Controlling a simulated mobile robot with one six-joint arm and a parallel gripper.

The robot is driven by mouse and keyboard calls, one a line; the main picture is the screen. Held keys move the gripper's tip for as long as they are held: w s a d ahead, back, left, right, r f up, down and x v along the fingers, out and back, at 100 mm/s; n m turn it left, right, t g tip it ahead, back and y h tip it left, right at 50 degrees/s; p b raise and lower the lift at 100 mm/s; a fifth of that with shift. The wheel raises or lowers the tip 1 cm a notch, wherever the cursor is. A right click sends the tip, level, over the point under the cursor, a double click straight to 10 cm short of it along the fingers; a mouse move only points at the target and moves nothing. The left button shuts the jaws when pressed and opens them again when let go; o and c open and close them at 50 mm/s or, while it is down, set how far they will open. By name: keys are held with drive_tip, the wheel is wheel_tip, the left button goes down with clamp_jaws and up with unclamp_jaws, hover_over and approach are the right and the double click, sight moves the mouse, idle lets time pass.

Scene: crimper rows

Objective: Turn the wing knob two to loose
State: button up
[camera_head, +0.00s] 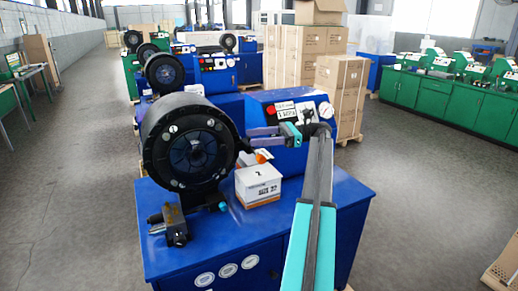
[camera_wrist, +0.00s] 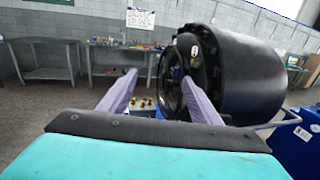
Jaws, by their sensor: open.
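A small orange knob-like part (camera_head: 262,155) shows in the head view just behind a white box (camera_head: 259,188) marked with a 2. I cannot tell its turn position, or for certain that it is wing knob two. My gripper (camera_head: 249,137) is a little above and behind it, apart from it as far as I can see, with its purple fingers pointing left toward the black crimper head (camera_head: 186,143). In the wrist view the fingers (camera_wrist: 160,77) are spread with nothing held between them. The black crimper head (camera_wrist: 245,75) stands just beyond the right finger.
The blue machine cabinet (camera_head: 270,235) carries the crimper head, the white box and a metal fitting (camera_head: 174,222) at front left. Stacked cartons (camera_head: 340,85) stand behind. Green benches (camera_head: 455,100) line the right. The floor left of the machine is clear.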

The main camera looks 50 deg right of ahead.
drive_tip(key=shift+s+a+f+b, duration=0.1)
drive_tip(key=shift+s+a+b, duration=0.8)
drive_tip(key=shift+b, duration=3.9)
drive_tip(key=shift+s+b, duration=0.1)
drive_tip(key=shift+b, duration=0.2)
drive_tip(key=s+b, duration=0.1)
drive_tip(key=b, duration=0.1)
drive_tip(key=a+b, duration=0.1)
drive_tip(key=b, duration=0.1)
drive_tip(key=shift+s+a+r+b, duration=0.2)
drive_tip(key=shift+s+a+b, duration=0.05)
drive_tip(key=shift+s+b, duration=0.15)
drive_tip(key=shift+r, duration=0.15)
